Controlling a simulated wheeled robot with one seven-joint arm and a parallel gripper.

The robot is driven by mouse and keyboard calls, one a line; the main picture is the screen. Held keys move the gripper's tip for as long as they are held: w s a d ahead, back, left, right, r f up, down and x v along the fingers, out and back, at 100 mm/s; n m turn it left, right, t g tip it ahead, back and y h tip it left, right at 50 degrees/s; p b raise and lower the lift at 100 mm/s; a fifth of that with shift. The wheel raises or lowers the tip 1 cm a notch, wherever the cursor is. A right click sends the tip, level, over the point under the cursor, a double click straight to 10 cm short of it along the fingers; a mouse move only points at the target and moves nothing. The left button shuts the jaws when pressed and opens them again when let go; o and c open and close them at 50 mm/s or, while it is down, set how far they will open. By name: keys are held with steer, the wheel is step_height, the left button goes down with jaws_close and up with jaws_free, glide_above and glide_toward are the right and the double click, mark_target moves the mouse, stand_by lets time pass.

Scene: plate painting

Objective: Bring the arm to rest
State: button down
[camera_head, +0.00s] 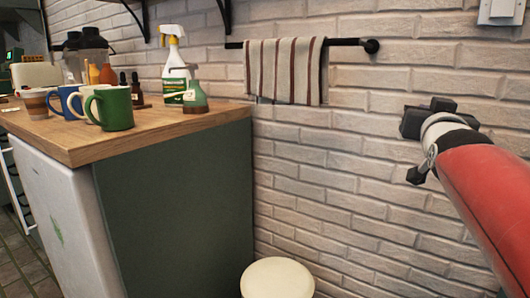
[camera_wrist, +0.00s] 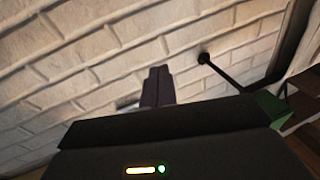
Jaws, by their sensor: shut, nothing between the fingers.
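My arm (camera_head: 478,190), with its red cover, reaches in from the right edge in the head view, in front of the brick wall. My gripper (camera_head: 440,104) is at its far end, dark and partly hidden behind the wrist. In the wrist view my gripper's fingers (camera_wrist: 157,86) are together and empty, pointing toward the white brick wall. The gripper is to the right of the towel rail and well away from the counter. It touches nothing that I can see.
A wooden counter (camera_head: 190,122) at the left holds mugs, bottles and a spray bottle (camera_head: 173,65). A striped towel (camera_head: 285,72) hangs on a black rail (camera_head: 350,42). A round cream stool top (camera_head: 277,279) is below. A wall switch (camera_head: 500,11) is at top right.

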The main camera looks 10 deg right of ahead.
steer(key=s+a+f+n+g+y+p, duration=0.1)
steer(key=s+a+f+n+g+y, duration=0.15)
steer(key=a+f, duration=0.45)
steer(key=s+a+f+n+g+y+p, duration=0.1)
steer(key=s+a+f+g+y, duration=0.2)
steer(key=a+f, duration=0.4)
steer(key=s+a+f+n+g+y+p, duration=0.1)
steer(key=s+a+f+g, duration=0.2)
steer(key=s+f, duration=0.4)
steer(key=s+a+f+n+g+y, duration=0.1)
steer(key=s+a+f+g+y, duration=0.1)
steer(key=s+a+f, duration=0.3)
step_height(320, 180, down, 3)
steer(key=shift+s+a+f+g+p, duration=0.15)
steer(key=shift+s+g+p, duration=0.35)
steer(key=shift+s, duration=0.35)
steer(key=shift+n, duration=0.25)
